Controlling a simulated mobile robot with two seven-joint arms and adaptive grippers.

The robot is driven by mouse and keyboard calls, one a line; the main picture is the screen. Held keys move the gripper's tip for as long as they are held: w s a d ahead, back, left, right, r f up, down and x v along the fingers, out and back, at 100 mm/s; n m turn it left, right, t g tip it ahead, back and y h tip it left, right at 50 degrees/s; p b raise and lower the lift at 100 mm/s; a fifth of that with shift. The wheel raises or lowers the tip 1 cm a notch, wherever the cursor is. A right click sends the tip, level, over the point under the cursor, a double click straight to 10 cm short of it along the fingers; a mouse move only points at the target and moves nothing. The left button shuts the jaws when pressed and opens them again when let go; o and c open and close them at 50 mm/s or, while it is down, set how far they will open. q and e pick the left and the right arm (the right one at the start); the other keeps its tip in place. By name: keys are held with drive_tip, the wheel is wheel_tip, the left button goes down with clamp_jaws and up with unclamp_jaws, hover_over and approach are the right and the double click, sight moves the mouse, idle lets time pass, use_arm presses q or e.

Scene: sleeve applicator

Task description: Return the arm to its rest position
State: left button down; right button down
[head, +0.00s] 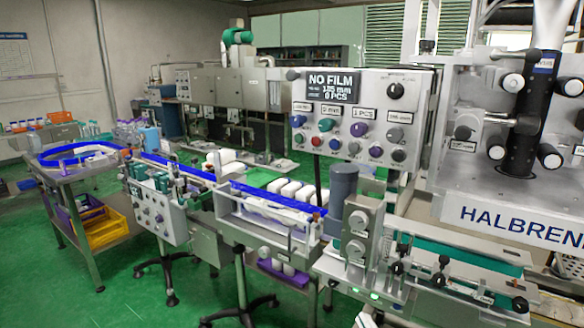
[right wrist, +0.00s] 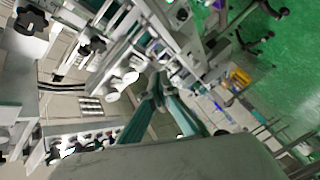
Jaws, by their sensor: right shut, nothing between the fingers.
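My right gripper (right wrist: 160,88) shows in the right wrist view, its two teal-grey fingers meeting at the tips with nothing between them. In the head view only a small pale part of it (head: 366,320) shows at the bottom edge, in front of the sleeve applicator (head: 470,290); the rest of the arm is out of the picture. The wrist view shows machine parts and dark knobs around the fingers; I cannot tell how close they are. My left gripper is in neither view.
A control panel (head: 360,115) reading "NO FILM" stands over the conveyor (head: 265,205), which carries white containers (head: 290,190). The HALBRENN machine (head: 500,150) fills the right side. A steel table (head: 85,165) with bottles and a yellow crate (head: 100,225) stands left. Green floor (head: 110,290) is open at lower left.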

drive_tip(key=s+d+f+m+g, duration=0.2)
drive_tip(key=s+f+m+g, duration=0.1)
drive_tip(key=s+f, duration=0.6)
drive_tip(key=s+d+f+m+g, duration=0.2)
drive_tip(key=s+f+m, duration=0.3)
drive_tip(key=s+f, duration=0.5)
wheel_tip(320, 180, down, 7)
drive_tip(key=shift+s+r+m+g, duration=0.15)
drive_tip(key=shift+m+g, duration=0.25)
drive_tip(key=shift+g, duration=0.1)
drive_tip(key=shift+a, duration=0.1)
